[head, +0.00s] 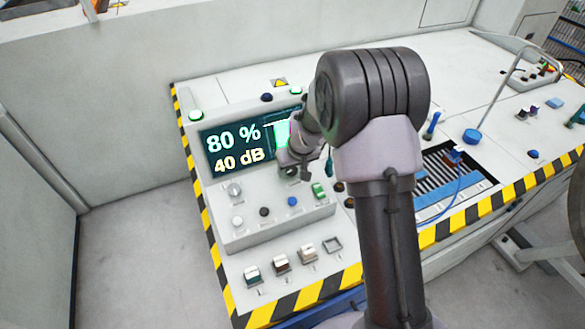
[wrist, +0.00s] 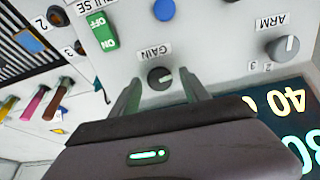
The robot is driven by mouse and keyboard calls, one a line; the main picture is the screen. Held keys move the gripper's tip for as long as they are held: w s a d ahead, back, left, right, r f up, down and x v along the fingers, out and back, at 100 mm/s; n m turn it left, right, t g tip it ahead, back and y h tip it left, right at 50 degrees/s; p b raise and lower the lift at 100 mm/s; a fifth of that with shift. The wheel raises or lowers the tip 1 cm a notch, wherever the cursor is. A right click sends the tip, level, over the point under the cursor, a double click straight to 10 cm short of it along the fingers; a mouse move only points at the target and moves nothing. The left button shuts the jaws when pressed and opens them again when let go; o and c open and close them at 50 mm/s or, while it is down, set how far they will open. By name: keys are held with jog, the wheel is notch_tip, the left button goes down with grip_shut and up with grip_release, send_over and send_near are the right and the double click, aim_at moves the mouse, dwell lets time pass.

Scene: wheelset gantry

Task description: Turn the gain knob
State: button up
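The gain knob (wrist: 160,77) is a small dark round knob with a pale pointer mark, below its GAIN label on the light grey panel in the wrist view. My gripper (wrist: 161,82) is open, with one finger on each side of the knob and a visible gap to each. I cannot tell whether the fingertips reach down beside the knob or stop above it. In the head view my gripper (head: 291,166) is over the panel's upper right part and hides the knob. The display (head: 228,149) reads 80 % and 40 dB.
The ARM knob (wrist: 284,47) is to the right in the wrist view. The green ON/OFF switch (wrist: 102,31) and a blue button (wrist: 164,9) are close by. Several selector switches (head: 281,263) line the console front. A slotted bay with a blue cable (head: 459,180) lies to the right.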

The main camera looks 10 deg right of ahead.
grip_shut()
jog(key=shift+m, duration=0.3)
jog(key=m+b, duration=0.1)
jog(key=m, duration=0.2)
jog(key=shift+m, duration=2)
jog(key=shift+o, duration=0.9)
grip_release()
